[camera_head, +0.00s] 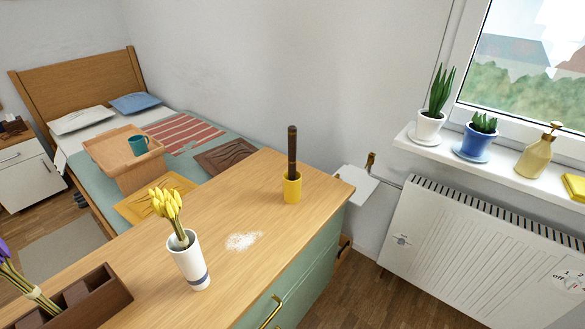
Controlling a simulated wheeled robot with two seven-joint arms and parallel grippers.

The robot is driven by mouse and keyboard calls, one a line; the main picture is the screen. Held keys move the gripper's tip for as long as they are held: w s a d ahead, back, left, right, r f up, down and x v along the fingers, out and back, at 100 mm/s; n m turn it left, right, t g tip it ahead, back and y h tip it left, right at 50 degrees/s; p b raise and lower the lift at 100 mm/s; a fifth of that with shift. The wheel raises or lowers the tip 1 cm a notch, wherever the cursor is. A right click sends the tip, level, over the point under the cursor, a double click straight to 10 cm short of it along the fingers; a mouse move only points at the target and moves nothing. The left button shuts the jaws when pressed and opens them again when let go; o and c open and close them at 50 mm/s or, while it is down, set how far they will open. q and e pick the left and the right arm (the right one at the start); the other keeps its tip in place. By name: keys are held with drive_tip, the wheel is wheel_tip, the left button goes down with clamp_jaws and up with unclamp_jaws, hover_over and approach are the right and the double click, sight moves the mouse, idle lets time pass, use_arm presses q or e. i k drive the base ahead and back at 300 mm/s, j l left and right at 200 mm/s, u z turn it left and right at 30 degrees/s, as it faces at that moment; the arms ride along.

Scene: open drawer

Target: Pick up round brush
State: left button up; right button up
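A tall dark brown rod-shaped thing (292,150), which looks like the round brush, stands upright in a yellow cup (292,190). The cup is on the wooden top of the dresser (225,205), near its far right corner. The lower part of the rod is hidden inside the cup, so I cannot tell its full shape. Neither of my grippers is in view.
A white vase (188,263) with yellow tulips and a brown box (107,297) stand nearer on the dresser top. A white powdery patch (242,241) lies between vase and cup. The wall radiator (470,250) and windowsill (490,165) with plants are at right.

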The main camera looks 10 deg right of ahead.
sight(291, 130)
drive_tip(key=i+l+u, duration=0.25)
drive_tip(key=l+u, duration=0.2)
drive_tip(key=l, duration=0.25)
drive_tip(key=i+l+u, duration=0.1)
drive_tip(key=l+u, duration=0.35)
drive_tip(key=l, duration=0.3)
drive_tip(key=l+u, duration=0.45)
drive_tip(key=l, duration=0.35)
drive_tip(key=k+l+u, duration=0.15)
drive_tip(key=l+u, duration=0.25)
drive_tip(key=l, duration=0.35)
